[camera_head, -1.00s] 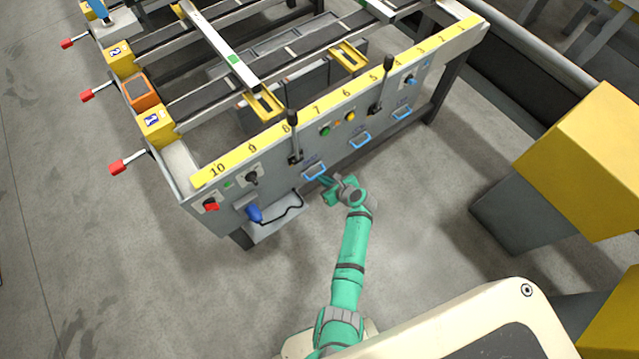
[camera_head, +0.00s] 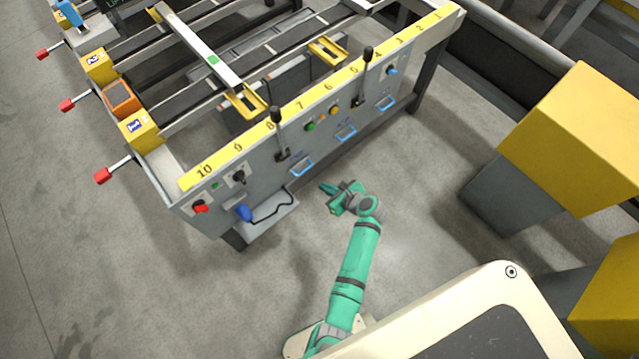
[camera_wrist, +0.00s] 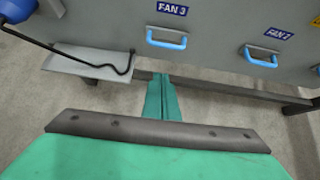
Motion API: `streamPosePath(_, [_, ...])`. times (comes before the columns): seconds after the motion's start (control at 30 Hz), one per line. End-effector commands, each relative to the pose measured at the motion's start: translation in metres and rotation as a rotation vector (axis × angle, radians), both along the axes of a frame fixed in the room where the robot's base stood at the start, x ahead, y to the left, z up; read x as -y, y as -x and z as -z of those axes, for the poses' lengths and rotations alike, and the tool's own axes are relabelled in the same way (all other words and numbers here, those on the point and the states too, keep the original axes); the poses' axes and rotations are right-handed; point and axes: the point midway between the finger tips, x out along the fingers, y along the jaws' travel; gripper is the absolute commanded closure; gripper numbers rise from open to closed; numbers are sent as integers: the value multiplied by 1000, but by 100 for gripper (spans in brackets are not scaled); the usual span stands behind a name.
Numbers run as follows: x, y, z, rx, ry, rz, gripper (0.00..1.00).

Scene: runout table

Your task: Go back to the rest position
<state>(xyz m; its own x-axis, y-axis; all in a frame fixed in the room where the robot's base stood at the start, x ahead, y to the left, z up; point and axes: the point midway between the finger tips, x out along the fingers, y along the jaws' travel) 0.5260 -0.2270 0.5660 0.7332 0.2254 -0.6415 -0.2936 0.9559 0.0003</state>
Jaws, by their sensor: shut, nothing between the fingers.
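My gripper (camera_head: 325,188) is in the middle of the head view, at the end of my green arm. It is shut and empty, in front of the runout table's grey front panel (camera_head: 262,178) and apart from it. In the wrist view the closed green fingers (camera_wrist: 162,97) point toward the panel, below the blue handle (camera_wrist: 166,40) labelled FAN 3. That handle also shows in the head view (camera_head: 301,167), up and to the left of the fingers.
A small shelf (camera_head: 268,218) with a blue tool (camera_head: 244,212) on a black cord juts from the panel's left end. More blue handles (camera_head: 346,132) line the panel. A yellow and grey block (camera_head: 565,150) stands at right. The floor around my arm is clear.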

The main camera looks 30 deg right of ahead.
Motion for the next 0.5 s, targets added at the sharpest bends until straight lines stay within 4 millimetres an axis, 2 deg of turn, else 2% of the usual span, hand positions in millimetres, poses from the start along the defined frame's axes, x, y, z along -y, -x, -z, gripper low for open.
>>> streamPosePath(0.2, [11, 23, -18, 0, 0, 11, 100])
streamPosePath(0.5, [13, 28, -23, 0, 0, 11, 100])
